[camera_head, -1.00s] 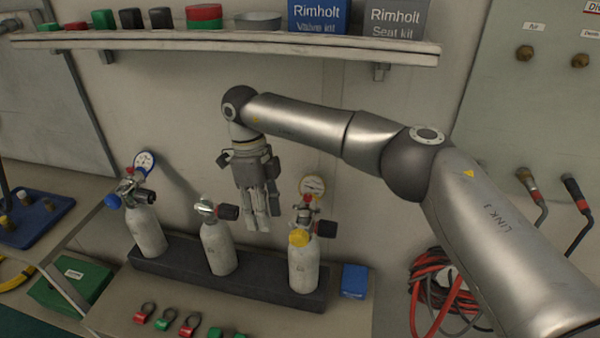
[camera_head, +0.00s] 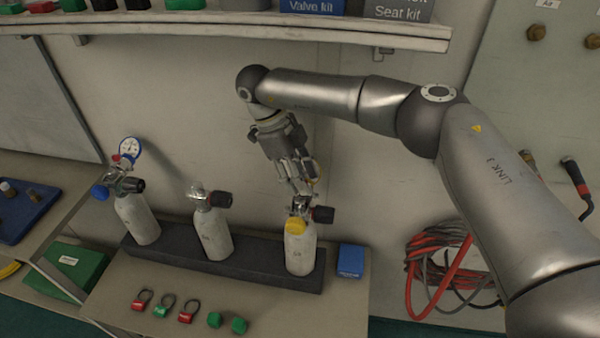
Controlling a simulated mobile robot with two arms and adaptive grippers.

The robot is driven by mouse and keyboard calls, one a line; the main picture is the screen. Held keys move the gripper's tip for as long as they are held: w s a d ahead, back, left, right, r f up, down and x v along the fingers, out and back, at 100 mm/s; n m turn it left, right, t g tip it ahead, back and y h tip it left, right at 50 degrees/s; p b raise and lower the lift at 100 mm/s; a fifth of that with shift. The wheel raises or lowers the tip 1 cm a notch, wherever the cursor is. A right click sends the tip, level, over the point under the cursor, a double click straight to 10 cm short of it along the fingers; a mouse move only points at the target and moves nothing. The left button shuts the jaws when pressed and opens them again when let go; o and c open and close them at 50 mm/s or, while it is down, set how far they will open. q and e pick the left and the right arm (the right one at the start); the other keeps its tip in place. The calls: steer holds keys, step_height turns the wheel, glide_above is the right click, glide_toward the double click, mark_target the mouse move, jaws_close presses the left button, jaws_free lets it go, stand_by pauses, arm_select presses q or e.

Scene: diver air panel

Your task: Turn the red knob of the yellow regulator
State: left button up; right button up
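The yellow regulator (camera_head: 295,227) is on the rightmost grey cylinder (camera_head: 300,254), which stands upright in a dark rack. Its yellow part faces me and a black knob sticks out to its right. The red knob on top of it does not show; my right gripper covers that spot. My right gripper (camera_head: 301,188) points down at the top of the regulator, with its fingertips at or very near it. Whether the fingers are closed on the knob cannot be made out. The gauge behind is mostly hidden by the gripper. My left gripper is out of view.
Two more cylinders stand in the dark rack (camera_head: 178,254), the left one with a blue regulator (camera_head: 101,192) and gauge. A blue box (camera_head: 350,261) sits right of the rack. Small red and green tags lie in front. A shelf (camera_head: 230,32) runs above my arm.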

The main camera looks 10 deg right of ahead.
steer(key=shift+c, duration=0.6)
jaws_close()
steer(key=shift+f+n+t+b, duration=0.2)
steer(key=shift+n+t+b, duration=0.1)
steer(key=shift+n+b, duration=0.55)
steer(key=shift+s+r+n+h, duration=0.15)
steer(key=shift+n+h, duration=0.15)
steer(key=shift+n, duration=0.35)
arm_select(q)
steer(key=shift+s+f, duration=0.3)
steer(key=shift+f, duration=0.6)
arm_select(e)
steer(key=shift+t, duration=0.3)
steer(key=shift+o, duration=0.6)
jaws_free()
